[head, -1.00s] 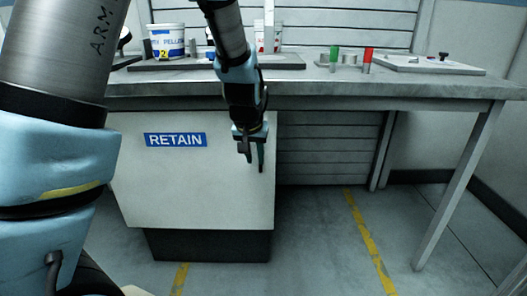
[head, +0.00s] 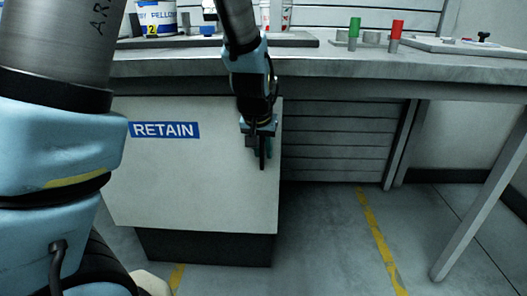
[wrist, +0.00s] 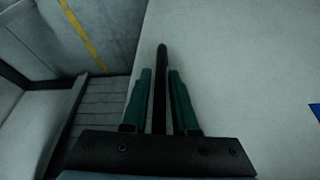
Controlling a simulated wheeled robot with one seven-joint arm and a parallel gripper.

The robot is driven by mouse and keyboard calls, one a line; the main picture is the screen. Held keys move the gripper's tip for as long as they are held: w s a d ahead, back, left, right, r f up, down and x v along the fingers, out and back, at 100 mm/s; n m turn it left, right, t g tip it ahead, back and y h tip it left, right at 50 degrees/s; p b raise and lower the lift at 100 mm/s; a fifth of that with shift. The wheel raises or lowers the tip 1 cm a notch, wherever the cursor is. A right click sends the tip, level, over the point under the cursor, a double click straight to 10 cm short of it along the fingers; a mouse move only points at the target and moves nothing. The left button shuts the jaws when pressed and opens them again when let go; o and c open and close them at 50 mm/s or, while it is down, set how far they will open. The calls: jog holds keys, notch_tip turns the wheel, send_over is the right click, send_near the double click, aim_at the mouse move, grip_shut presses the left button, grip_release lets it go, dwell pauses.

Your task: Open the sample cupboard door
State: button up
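The sample cupboard is the pale cabinet under the bench with a blue RETAIN label (head: 164,130). Its door (head: 190,190) looks closed in the head view. A slim black upright handle (head: 262,155) is near the door's right edge. My gripper (head: 260,150) is at this handle, fingers pointing down and toward the door. In the wrist view the black handle (wrist: 160,90) stands between my two green fingers (wrist: 159,92). A narrow gap shows on each side of it, so the fingers look open around it. Contact with the handle is not visible.
The bench top (head: 350,68) overhangs the cupboard, close above my gripper. A white tub (head: 157,18), a green cylinder (head: 354,26) and a red cylinder (head: 397,28) stand on it. A bench leg (head: 485,190) is at right. The floor (head: 320,230) before the cupboard's right side is clear.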

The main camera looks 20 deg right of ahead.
jog(key=shift+c, duration=0.3)
grip_shut()
dwell(1.0)
